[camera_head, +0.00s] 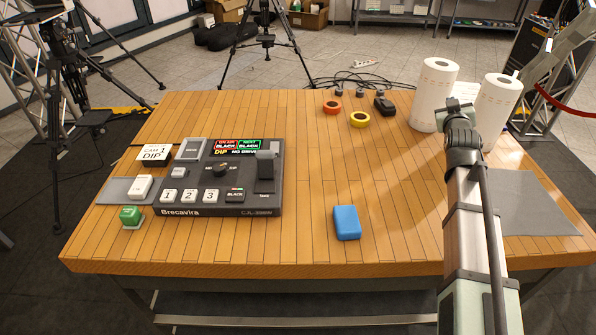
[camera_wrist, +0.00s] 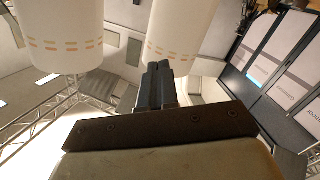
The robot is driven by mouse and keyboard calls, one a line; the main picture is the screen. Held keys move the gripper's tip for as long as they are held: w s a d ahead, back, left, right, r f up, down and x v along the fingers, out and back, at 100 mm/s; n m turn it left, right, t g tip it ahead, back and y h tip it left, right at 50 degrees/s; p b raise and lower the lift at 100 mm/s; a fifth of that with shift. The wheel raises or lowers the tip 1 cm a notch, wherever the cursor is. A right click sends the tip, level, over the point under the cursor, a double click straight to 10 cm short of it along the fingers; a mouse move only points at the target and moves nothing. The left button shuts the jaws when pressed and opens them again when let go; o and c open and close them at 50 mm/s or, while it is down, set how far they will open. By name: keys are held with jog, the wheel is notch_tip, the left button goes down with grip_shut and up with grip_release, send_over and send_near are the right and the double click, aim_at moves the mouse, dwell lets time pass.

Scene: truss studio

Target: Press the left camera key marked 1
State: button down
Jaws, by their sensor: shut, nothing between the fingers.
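A dark switcher console (camera_head: 224,178) lies on the left half of the wooden table. Along its front left are white keys: the key marked 1 (camera_head: 168,196), leftmost, then key 2 (camera_head: 189,196) and key 3 (camera_head: 210,196). All three are uncovered. A small screen (camera_head: 238,146) on the console reads BLACK under both ON AIR and NEXT. My gripper (camera_wrist: 158,68) is shut and empty in the wrist view, its fingers side by side. In the head view my arm reaches up the right side, its end by the paper rolls, far from the console.
A green button (camera_head: 131,215), blue block (camera_head: 347,222), tape rolls (camera_head: 359,119) and paper rolls (camera_head: 433,95) share the table. Mid-table is mostly clear.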

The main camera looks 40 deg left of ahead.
jog(key=s+a+f+n+g+h, duration=0.2)
jog(key=s+a+n+g, duration=0.75)
jog(key=s+a, duration=2.1)
notch_tip(320, 180, up, 3)
jog(key=n+t+h, duration=0.3)
jog(key=n, duration=0.8)
send_over(174, 190)
jog(key=s, duration=0.3)
jog(key=shift+w+d+g, duration=0.15)
jog(key=shift+d+g, duration=0.1)
jog(key=shift+d, duration=0.2)
jog(key=shift+f, duration=0.15)
jog(key=shift+f, duration=4.3)
jog(key=shift+f, duration=0.8)
